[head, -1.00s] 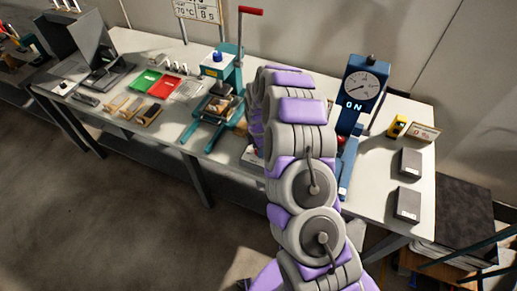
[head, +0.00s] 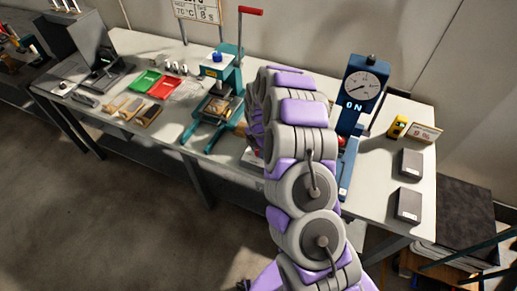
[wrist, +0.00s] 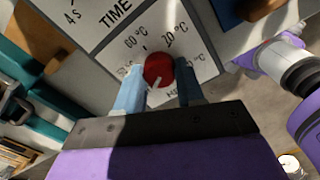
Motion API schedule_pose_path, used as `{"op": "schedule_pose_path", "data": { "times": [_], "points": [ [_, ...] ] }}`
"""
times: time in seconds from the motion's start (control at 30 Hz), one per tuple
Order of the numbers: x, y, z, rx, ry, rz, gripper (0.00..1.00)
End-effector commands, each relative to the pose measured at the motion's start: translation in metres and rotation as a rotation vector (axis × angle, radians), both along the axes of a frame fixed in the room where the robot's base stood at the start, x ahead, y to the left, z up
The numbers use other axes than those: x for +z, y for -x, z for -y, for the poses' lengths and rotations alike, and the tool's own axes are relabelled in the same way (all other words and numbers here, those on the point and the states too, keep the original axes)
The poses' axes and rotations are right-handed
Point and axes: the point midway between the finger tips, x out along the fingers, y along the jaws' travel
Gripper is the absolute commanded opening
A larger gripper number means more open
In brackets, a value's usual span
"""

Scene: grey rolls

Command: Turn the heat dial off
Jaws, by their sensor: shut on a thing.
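In the wrist view a round red dial (wrist: 158,70) with a pale pointer sits on a white panel (wrist: 120,38) marked with temperatures such as 60 °C and 70 °C. My gripper (wrist: 160,90) has its two light-blue fingers on either side of the dial, shut on it. The dial's pointer slants toward the lower left in this view. Part of the panel's lower lettering is hidden by my gripper. In the head view my own arm covers the dial and the gripper.
A teal press (head: 215,95) with a red-tipped lever stands left of my arm. A blue gauge stand (head: 358,90) reading "ON" stands right of it. Grey blocks (head: 408,204) lie at the table's right. Red and green trays (head: 164,87) and a laptop (head: 102,65) are at the left.

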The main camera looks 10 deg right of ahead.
Motion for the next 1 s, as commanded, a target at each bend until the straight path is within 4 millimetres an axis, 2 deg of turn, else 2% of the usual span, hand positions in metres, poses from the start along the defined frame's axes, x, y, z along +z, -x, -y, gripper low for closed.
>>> {"op": "schedule_pose_path", "data": {
  "times": [0.03, 0.07, 0.3, 0.67, 0.77, 1.0],
  "points": [
    [0.004, -0.005, 0.000, 0.001, 0.001, 0.016, 0.07],
    [0.004, -0.005, 0.000, 0.001, 0.001, 0.016, 0.39],
    [0.002, -0.003, 0.000, 0.000, 0.000, 0.009, 0.62],
    [0.007, -0.001, 0.000, -0.001, 0.000, 0.004, 0.63],
    [0.020, -0.001, 0.000, -0.001, 0.000, 0.004, 0.63],
    [0.072, -0.002, 0.000, -0.002, 0.000, 0.009, 0.63]
  ]
}}
